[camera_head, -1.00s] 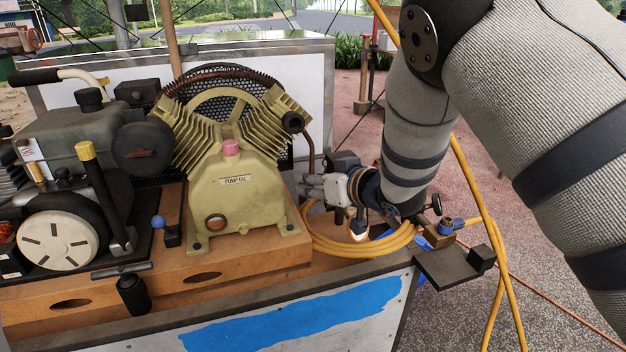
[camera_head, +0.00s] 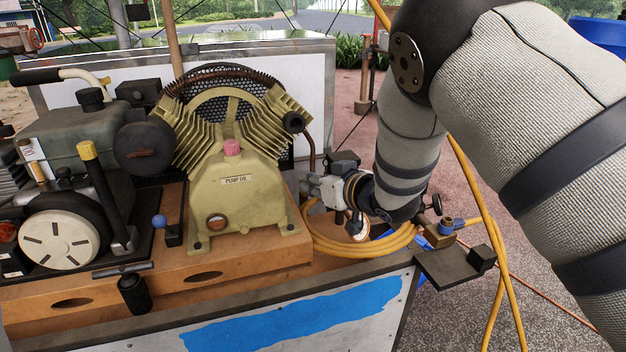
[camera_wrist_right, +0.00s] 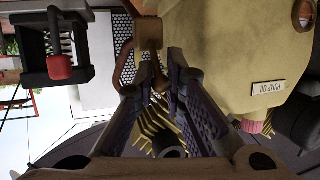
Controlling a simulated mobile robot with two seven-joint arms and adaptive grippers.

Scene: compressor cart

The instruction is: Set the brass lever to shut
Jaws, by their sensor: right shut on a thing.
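The brass lever (camera_wrist_right: 148,34) shows in the right wrist view as a brown-gold piece at the top middle, beside the pale yellow pump body (camera_wrist_right: 232,45). My right gripper (camera_wrist_right: 154,78) has its dark fingers closed together on the lever's lower part. In the head view my right gripper (camera_head: 328,189) is just right of the yellow pump (camera_head: 238,190), above the hose coil. The lever is hidden there behind the gripper and wrist, and its exact angle is unclear. My left gripper is not in view.
A coiled yellow hose (camera_head: 365,246) lies under my right wrist. A brass fitting with a blue part (camera_head: 440,233) sits at the cart's right corner. A black box with a red knob (camera_wrist_right: 60,67) is near the gripper.

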